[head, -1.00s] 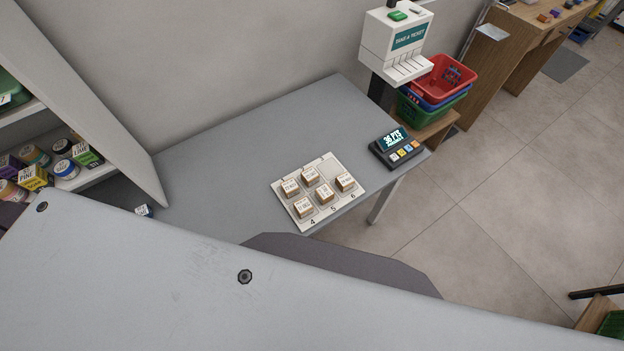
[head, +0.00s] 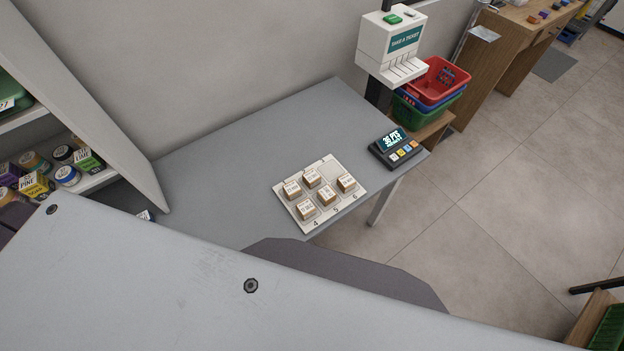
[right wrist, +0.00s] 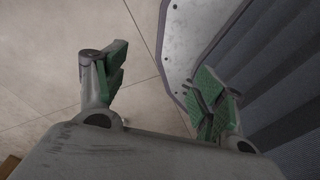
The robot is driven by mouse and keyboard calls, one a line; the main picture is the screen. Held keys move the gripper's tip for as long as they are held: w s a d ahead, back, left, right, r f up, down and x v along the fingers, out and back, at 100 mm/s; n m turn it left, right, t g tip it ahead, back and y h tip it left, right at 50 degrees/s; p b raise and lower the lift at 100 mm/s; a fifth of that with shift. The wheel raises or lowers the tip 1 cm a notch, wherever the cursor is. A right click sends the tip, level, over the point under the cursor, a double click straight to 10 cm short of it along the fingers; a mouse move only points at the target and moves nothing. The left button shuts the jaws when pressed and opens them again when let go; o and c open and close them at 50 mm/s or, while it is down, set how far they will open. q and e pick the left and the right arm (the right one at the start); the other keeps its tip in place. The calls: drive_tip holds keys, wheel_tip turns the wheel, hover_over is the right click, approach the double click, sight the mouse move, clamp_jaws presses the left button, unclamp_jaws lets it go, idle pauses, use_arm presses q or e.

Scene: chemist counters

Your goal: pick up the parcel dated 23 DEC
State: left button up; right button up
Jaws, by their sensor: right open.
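One parcel (head: 292,190) is at the back left, one (head: 311,178) at the back middle, one (head: 346,183) at the right, one (head: 326,196) in the front middle and one (head: 307,210) at the front left. The label dates are too small to read. The back right place of the tray is empty. My right gripper (right wrist: 160,85) is open and empty over the floor in the right wrist view, away from the parcels. My left gripper is in neither view.
A shelf with jars and boxes (head: 66,176) is at the left. The counter left of the tray is clear.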

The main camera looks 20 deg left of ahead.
drive_tip(key=w+a+r+t+b, duration=0.1)
drive_tip(key=w+a+r+b, duration=0.15)
drive_tip(key=w+r, duration=0.55)
drive_tip(key=w+a+r+b, duration=0.1)
drive_tip(key=w+r+b, duration=0.25)
drive_tip(key=w, duration=0.75)
drive_tip(key=w+r+t+b, duration=0.1)
drive_tip(key=w+r+b, duration=0.15)
drive_tip(key=r, duration=1.25)
drive_tip(key=w+r+b, duration=0.1)
drive_tip(key=r+b, duration=0.2)
drive_tip(key=r, duration=1.1)
drive_tip(key=shift+w+a+r+n+t+y, duration=0.9)
drive_tip(key=shift+w+a+n+y, duration=0.75)
drive_tip(key=shift+a, duration=2.7)
drive_tip(key=shift+w+a+r+n+t+y, duration=0.9)
drive_tip(key=shift+w+a+y, duration=1.3)
drive_tip(key=shift+a, duration=2.15)
drive_tip(key=shift+w+a+r+n+t+y, duration=0.85)
drive_tip(key=shift+w+a+n+y, duration=1.1)
drive_tip(key=shift+a, duration=2.4)
drive_tip(key=shift+w+r+m+h, duration=0.15)
drive_tip(key=shift+w+m+h, duration=0.2)
drive_tip(key=shift+m+h, duration=0.05)
drive_tip(key=shift+a, duration=0.1)
